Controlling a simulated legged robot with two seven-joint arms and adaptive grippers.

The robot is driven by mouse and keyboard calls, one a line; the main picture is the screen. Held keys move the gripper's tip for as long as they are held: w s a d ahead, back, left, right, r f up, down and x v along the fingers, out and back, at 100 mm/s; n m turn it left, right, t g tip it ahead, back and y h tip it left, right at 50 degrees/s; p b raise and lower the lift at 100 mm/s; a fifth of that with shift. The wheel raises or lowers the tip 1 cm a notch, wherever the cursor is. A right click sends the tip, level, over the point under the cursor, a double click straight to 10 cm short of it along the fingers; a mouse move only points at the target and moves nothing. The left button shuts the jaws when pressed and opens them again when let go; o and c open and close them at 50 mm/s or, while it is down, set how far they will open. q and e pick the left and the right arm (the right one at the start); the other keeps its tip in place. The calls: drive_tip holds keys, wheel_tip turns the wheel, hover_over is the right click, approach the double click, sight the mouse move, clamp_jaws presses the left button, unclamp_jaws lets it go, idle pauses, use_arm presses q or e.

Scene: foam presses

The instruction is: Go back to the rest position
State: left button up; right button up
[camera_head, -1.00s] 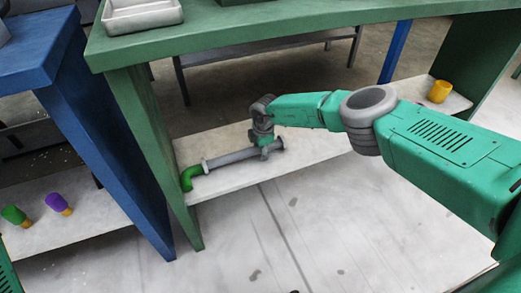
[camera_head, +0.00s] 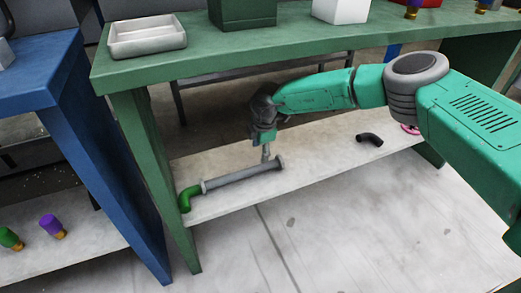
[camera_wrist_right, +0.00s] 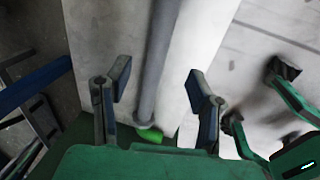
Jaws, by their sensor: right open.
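My right gripper (camera_head: 266,150) is just above the grey pipe (camera_head: 242,173) on the white lower shelf of the green table. The pipe lies on the shelf, with a green elbow (camera_head: 188,197) at its left end. In the right wrist view, my right gripper (camera_wrist_right: 157,88) is open, its two fingers spread apart, with the grey pipe (camera_wrist_right: 158,60) showing between and beyond them. The green elbow (camera_wrist_right: 150,134) shows at the pipe's near end there. My left gripper is not in the head view.
The green table (camera_head: 205,58) carries a white tray (camera_head: 147,38), a green box (camera_head: 243,12) and a white box (camera_head: 341,10). A black elbow (camera_head: 369,140) lies on its lower shelf. A blue table (camera_head: 40,75) stands at left, with purple (camera_head: 48,224) and green (camera_head: 8,238) pieces below.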

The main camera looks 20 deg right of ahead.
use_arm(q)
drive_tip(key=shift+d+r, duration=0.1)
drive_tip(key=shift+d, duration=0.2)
use_arm(e)
drive_tip(key=shift+d+f, duration=0.1)
drive_tip(key=shift+d, duration=0.3)
